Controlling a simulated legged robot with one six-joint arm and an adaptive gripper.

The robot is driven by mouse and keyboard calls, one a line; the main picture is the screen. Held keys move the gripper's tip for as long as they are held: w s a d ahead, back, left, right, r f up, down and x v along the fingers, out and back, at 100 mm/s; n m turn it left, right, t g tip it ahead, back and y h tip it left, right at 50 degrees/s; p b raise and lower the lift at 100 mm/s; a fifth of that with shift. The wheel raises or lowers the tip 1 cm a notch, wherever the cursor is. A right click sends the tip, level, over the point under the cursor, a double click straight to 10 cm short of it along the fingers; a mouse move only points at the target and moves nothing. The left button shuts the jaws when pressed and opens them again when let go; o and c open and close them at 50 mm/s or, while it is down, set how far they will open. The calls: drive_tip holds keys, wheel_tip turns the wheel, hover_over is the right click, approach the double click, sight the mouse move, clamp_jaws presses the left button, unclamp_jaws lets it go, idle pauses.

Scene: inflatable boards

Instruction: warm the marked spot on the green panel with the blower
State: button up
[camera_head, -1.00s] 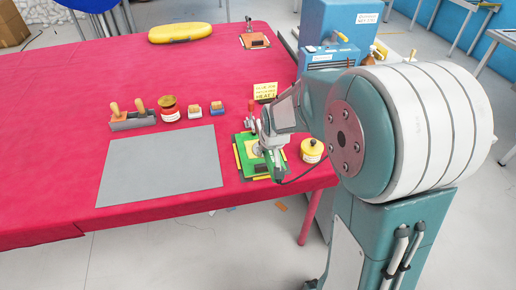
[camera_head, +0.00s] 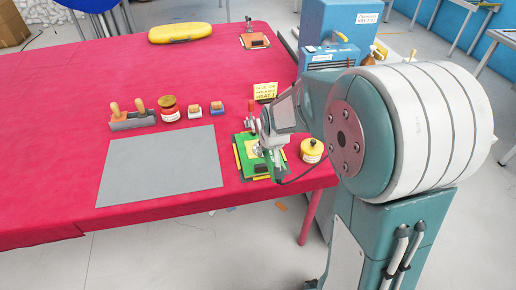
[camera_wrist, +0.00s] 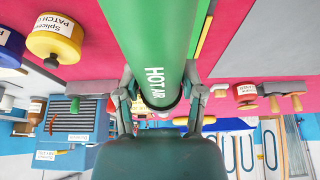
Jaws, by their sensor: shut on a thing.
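The green panel (camera_head: 241,141) lies near the right front corner of the red table. A tan and yellow marked area (camera_head: 252,148) shows on it, partly hidden by my arm. In the wrist view my gripper (camera_wrist: 160,104) is shut around a green blower (camera_wrist: 155,40) lettered HOT AIR. The blower points away from the wrist camera, and its outlet end is not clear to see. In the head view my gripper and the blower are over the panel; I cannot tell the gap between them. A green strip of the panel (camera_wrist: 208,30) shows beside the blower in the wrist view.
A yellow pot (camera_head: 312,151) stands right of the panel, close to my arm. A yellow sign (camera_head: 265,91) stands behind it. A grey mat (camera_head: 160,168) lies to the left. A roller rack (camera_head: 133,121), a red pot (camera_head: 168,110) and small blocks stand behind the mat.

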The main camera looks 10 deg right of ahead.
wheel_tip(320, 180, up, 12)
idle(0.8)
drive_tip(key=shift+f, duration=0.1)
